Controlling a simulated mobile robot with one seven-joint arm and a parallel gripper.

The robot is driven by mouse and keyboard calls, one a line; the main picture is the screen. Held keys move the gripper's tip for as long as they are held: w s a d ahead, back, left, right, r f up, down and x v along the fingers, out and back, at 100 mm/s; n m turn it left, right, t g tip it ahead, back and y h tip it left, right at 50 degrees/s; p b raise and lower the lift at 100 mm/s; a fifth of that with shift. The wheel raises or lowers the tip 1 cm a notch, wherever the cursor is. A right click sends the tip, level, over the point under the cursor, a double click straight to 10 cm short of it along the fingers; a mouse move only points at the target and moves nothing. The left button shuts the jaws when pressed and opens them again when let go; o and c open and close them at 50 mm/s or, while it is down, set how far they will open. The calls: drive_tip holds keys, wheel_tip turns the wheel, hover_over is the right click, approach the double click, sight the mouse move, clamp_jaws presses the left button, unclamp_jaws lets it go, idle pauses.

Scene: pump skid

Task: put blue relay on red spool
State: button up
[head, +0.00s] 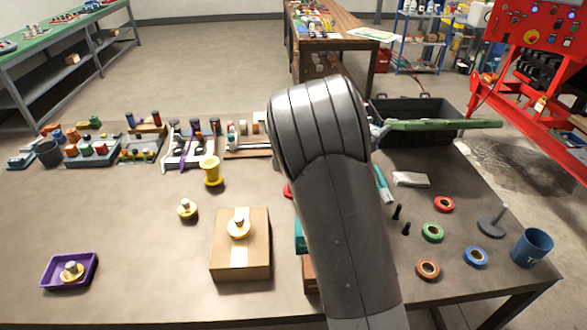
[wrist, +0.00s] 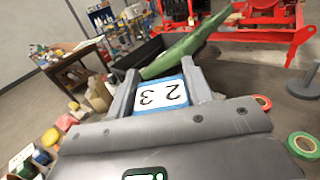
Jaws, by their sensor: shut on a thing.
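My gripper (wrist: 158,88) is shut on the blue relay (wrist: 160,96), a blue block with a white label reading "23". The relay sits between the two grey fingers in the wrist view. In the head view my own arm hides the relay and most of the gripper. A small red piece (head: 288,190) shows at the left edge of my arm, mostly hidden; I cannot tell whether it is the red spool. A yellow spool (head: 212,171) stands upright to its left.
A black crate (head: 410,150) with a long green thing (head: 440,125) across it stands at the back right. Several tape rings, one red (head: 444,204), and a blue cup (head: 531,247) lie right. A cardboard box (head: 240,260) stands front centre. The left middle has bare table.

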drive_tip(key=s+a+r+n+t+y, duration=0.1)
drive_tip(key=a+t+y, duration=0.1)
drive_tip(key=a, duration=0.9)
drive_tip(key=w+a+f, duration=0.1)
drive_tip(key=a+f, duration=0.1)
drive_tip(key=a, duration=0.1)
drive_tip(key=w+a+f, duration=0.2)
drive_tip(key=a, duration=0.2)
drive_tip(key=w+a+f, duration=0.1)
drive_tip(key=a+f, duration=0.2)
drive_tip(key=a, duration=0.1)
drive_tip(key=shift+w, duration=0.35)
drive_tip(key=shift+f, duration=1.75)
drive_tip(key=shift+f, duration=0.1)
drive_tip(key=o, duration=1.1)
drive_tip(key=shift+c, duration=0.2)
